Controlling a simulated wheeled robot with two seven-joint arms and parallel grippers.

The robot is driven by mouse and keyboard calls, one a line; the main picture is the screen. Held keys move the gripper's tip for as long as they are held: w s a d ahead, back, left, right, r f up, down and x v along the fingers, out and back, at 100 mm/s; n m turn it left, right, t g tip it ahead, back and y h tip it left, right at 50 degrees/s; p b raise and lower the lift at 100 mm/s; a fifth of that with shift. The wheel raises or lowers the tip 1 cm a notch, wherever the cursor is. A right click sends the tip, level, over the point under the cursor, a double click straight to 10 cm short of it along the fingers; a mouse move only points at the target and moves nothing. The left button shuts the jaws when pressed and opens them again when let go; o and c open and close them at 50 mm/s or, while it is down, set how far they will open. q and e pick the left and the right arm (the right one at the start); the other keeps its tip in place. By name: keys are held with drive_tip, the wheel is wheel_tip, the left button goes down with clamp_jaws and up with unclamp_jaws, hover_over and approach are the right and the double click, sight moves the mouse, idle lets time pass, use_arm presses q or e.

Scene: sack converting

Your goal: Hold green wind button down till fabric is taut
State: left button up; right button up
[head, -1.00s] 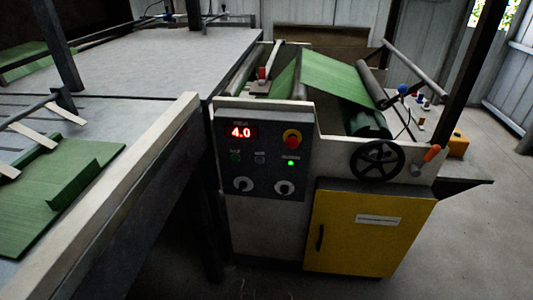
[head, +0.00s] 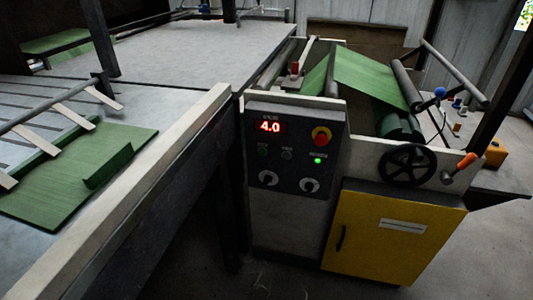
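The dark control panel (head: 292,170) is on the front of the winding machine, right of the long table. Its red display (head: 270,127) reads 4.0. A dim green button (head: 263,150) sits below the display at the left, with a greyish button (head: 287,155) beside it. A green lamp (head: 318,160) is lit at the right, under a red emergency knob (head: 321,136) on yellow. Green fabric (head: 368,82) runs over the machine to a roller (head: 402,128); its upper sheet looks fairly flat. Neither gripper is in view.
A black handwheel (head: 408,165) and an orange-handled lever (head: 462,172) stick out at the machine's front right. A yellow cabinet door (head: 390,232) is below. The table's pale rail (head: 150,175) runs along the left. Bare floor lies in front.

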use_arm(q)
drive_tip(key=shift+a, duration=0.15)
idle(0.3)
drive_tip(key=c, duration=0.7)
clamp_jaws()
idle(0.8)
